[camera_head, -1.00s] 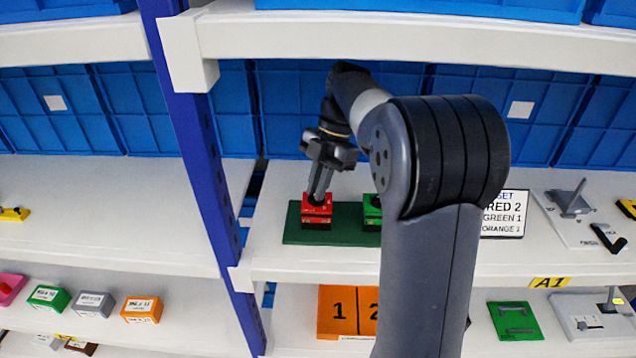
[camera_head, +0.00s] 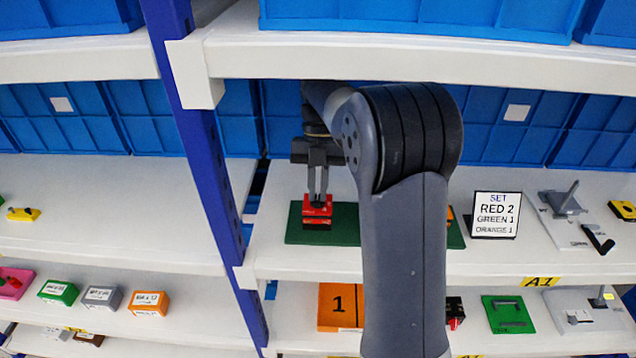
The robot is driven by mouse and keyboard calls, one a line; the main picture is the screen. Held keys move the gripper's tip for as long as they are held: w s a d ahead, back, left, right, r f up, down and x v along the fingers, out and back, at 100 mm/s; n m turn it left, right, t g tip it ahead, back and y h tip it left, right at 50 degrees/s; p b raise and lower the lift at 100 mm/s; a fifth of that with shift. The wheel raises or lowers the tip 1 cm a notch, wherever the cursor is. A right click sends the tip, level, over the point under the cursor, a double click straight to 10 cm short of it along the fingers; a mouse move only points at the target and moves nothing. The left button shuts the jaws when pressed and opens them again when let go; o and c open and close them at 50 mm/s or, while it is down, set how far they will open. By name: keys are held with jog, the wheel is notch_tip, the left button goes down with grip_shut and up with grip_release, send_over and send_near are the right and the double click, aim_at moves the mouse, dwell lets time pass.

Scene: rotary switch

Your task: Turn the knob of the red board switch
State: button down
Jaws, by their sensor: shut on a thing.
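The red board switch (camera_head: 317,213) is a small red block on the dark green board (camera_head: 345,226) on the middle shelf. My gripper (camera_head: 318,196) points down over it, with both fingertips at its top. The fingers are shut on the knob, which they largely hide. The sign (camera_head: 495,214) to the right reads SET, RED 2, GREEN 1, ORANGE 1. My arm hides the middle of the board, and a bit of an orange thing (camera_head: 449,218) shows at the arm's right edge. The knob's angle cannot be made out.
A blue post (camera_head: 200,150) stands left of the board, and the white shelf edge (camera_head: 400,50) runs above. Blue crates (camera_head: 500,110) line the back. A plate with a grey lever (camera_head: 565,215) lies at right. Small boxes (camera_head: 102,298) sit on the lower left shelf.

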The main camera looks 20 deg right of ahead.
jog(key=shift+n, duration=0.3)
jog(key=c, duration=1.5)
grip_release()
